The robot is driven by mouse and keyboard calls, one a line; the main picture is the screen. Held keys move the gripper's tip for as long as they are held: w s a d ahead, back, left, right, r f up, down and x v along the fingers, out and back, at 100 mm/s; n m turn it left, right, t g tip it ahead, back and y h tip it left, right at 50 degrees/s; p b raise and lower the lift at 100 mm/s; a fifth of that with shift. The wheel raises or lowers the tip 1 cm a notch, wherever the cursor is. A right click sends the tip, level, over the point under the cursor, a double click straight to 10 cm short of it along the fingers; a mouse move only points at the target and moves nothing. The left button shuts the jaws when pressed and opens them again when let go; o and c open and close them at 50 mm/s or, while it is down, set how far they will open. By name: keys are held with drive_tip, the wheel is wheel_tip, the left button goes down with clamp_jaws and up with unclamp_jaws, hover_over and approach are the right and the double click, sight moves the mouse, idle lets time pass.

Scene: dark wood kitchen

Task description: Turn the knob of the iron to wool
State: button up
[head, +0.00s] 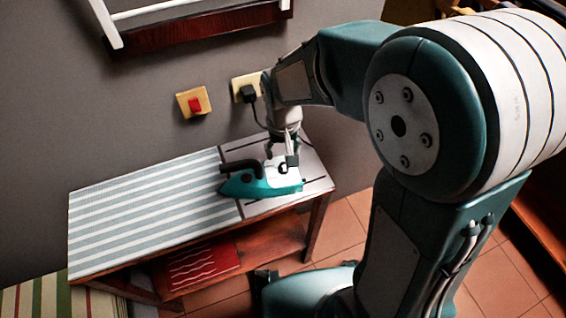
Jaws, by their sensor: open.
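The teal iron (245,187) lies on the right part of a small ironing table, its pointed end to the left and its dark handle on top. My gripper (284,164) reaches down from above at the iron's rear right part. Its fingers are open and close to the small dark knob (284,169) on the iron. I cannot tell whether they touch it. The knob's markings are too small to read.
The table (140,222) has a striped cover and a lower shelf with a red cloth (200,264). A red switch (195,104) and a socket with a black plug (248,93) are on the wall behind. A white rack (170,12) hangs above. The table's left top is clear.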

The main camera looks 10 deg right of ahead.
sight(283, 164)
wheel_tip(283, 164, down, 6)
idle(0.4)
clamp_jaws()
